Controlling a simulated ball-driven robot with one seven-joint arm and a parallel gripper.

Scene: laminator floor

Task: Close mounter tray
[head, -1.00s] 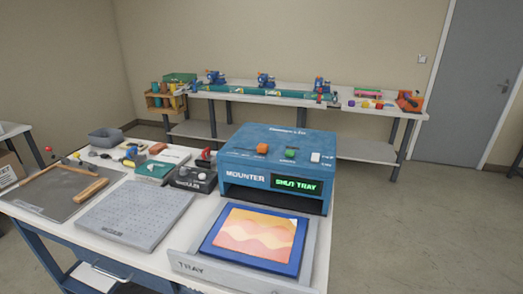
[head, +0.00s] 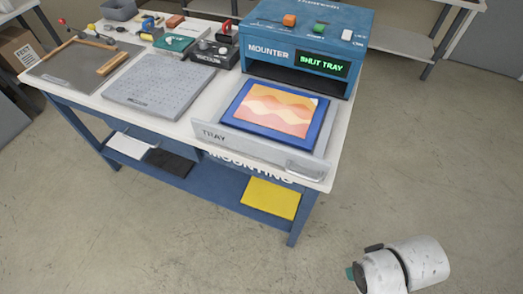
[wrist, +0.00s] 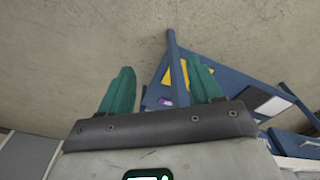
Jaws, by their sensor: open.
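The blue mounter (head: 303,50) stands at the right end of the white worktable, and its green display reads "SHUT TRAY". Its grey tray (head: 208,133) is pulled out at the front, with a handle (head: 305,168) on its front right. A blue-framed picture with orange and yellow waves (head: 272,109) lies in the tray. In the wrist view my gripper (wrist: 160,90) shows two green fingers spread apart with nothing between them. It points at the floor and the underside of the table, away from the tray.
A grey perforated plate (head: 161,87) and a dark mat (head: 75,62) lie left of the tray. The lower shelf (head: 215,185) holds a yellow sheet (head: 270,197). The floor in front and to the right is clear.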

